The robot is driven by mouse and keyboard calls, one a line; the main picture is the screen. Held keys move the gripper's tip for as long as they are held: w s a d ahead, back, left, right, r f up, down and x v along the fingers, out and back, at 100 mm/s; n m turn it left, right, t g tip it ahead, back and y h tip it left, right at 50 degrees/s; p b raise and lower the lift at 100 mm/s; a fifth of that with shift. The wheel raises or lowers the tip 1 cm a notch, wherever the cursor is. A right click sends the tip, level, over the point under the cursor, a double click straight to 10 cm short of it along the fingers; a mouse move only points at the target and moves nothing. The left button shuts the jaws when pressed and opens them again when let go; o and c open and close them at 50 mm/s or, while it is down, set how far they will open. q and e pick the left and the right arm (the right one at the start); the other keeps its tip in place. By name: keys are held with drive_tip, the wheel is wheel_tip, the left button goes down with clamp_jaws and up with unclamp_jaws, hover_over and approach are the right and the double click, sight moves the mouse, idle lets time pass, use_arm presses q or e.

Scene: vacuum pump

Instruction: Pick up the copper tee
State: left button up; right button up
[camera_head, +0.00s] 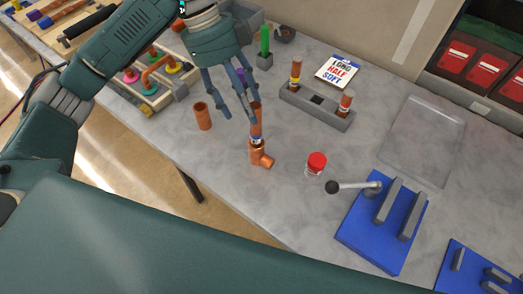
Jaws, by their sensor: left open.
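The copper tee (259,156) stands on the grey workbench near the middle of the head view, with its side branch pointing to the lower right. A copper tube (256,122) rises upright from its top, with a pale and dark band where they meet. My left gripper (238,115) reaches down from above with its fingers spread open. Its right-hand fingers overlap the upper part of the tube in the picture; whether they touch it I cannot tell. My right gripper is not in view.
A copper sleeve (203,116) stands left of the tee. A red-capped jar (316,164) and a blue fixture (385,225) with a lever are to the right. A grey holder (317,107) with two tubes stands behind. Bare bench (225,160) lies left of the tee.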

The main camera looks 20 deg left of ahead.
sight(254, 139)
use_arm(q)
drive_tip(key=x, duration=0.3)
drive_tip(key=a+p+x, duration=0.1)
drive_tip(key=x, duration=0.2)
drive_tip(key=p+x, duration=0.1)
drive_tip(key=x, duration=0.3)
drive_tip(key=shift+a+f, duration=0.2)
drive_tip(key=shift+f, duration=0.15)
drive_tip(key=shift+d+f, duration=0.2)
drive_tip(key=shift+f, duration=0.35)
clamp_jaws()
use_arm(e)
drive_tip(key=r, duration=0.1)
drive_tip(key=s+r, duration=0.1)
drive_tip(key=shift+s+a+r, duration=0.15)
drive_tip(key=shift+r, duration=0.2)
